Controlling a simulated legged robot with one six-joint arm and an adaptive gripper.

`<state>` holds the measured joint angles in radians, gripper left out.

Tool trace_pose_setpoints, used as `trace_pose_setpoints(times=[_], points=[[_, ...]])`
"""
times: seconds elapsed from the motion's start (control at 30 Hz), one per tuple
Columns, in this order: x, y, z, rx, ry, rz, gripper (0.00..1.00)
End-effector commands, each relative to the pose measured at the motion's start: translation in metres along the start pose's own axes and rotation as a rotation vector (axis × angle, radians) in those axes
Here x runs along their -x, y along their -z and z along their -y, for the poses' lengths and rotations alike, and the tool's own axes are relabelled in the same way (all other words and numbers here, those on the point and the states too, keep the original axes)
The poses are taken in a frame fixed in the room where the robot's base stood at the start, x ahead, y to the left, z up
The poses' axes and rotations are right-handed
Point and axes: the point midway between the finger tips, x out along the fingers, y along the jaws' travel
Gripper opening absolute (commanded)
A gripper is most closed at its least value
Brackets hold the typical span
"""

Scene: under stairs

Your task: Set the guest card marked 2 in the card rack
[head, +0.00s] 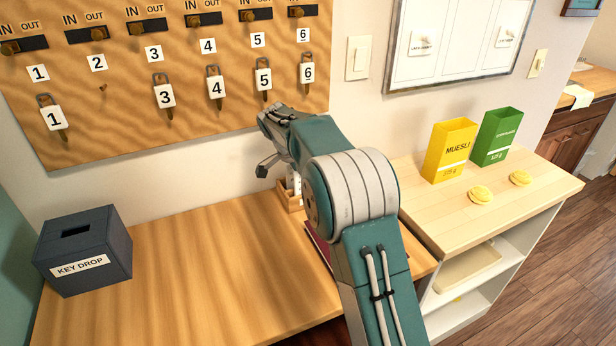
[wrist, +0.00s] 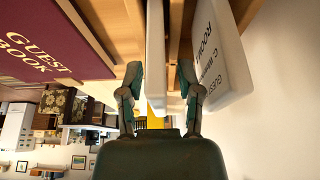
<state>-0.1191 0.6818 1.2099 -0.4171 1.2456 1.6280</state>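The wooden card rack (head: 287,200) stands on the desk, mostly hidden behind my arm in the head view; its wooden slats show at the top of the wrist view (wrist: 180,20). A white card (wrist: 155,55) stands edge-on between the fingers of my gripper (wrist: 160,72). The gripper is open, with a small gap on each side of that card. A second white card (wrist: 222,55) with "GUEST" and "ROOM" printed on it stands to the right, outside the right finger. I cannot read a number on either card.
A maroon guest book (wrist: 45,40) lies left of the gripper in the wrist view. A key-drop box (head: 83,250) sits at the desk's left. The key board (head: 190,80) hangs above. A shelf with a yellow muesli box (head: 449,152) and a green box (head: 498,137) stands right.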

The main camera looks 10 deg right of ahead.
Motion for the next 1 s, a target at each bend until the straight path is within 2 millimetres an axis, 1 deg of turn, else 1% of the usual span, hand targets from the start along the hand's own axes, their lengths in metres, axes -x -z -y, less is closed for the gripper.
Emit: trace_pose_setpoints(times=[0.27,0.37,0.47,0.8,0.9,1.0], points=[[0.0,0.002,0.0,0.0,0.001,0.001,0.5],[0.005,0.003,0.0,-0.001,0.003,0.001,0.5],[0.018,0.002,0.0,-0.001,0.004,0.0,0.5],[0.089,0.0,0.001,0.0,0.005,0.0,0.5],[0.105,0.001,0.001,0.0,0.003,0.001,0.5],[0.116,0.001,0.0,0.0,0.002,0.001,0.5]])
